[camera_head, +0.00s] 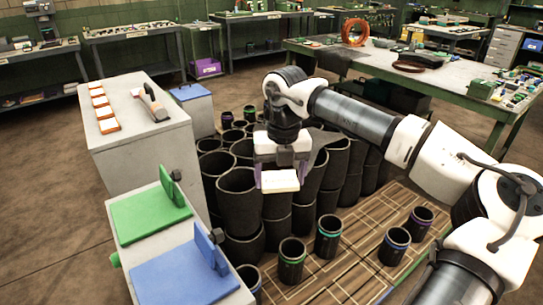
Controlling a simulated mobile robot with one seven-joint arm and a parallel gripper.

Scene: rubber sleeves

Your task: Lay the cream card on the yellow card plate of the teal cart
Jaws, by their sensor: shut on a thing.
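My gripper (281,176) is at the middle of the view, pointing down, with purple fingers. It is shut on the cream card (280,182), which is held roughly flat between the fingertips. The card is above the black rubber sleeves, apart from any plate. I see no yellow card plate and cannot pick out a teal cart. A green plate (150,216) and a blue plate (183,274), each with an upright piece, lie on pale stands at the lower left.
Black rubber sleeves (237,195) crowd beneath and behind the gripper. A grey cabinet (150,165) at left bears orange-edged blocks and a tool. A workbench (440,85) stands at the back right.

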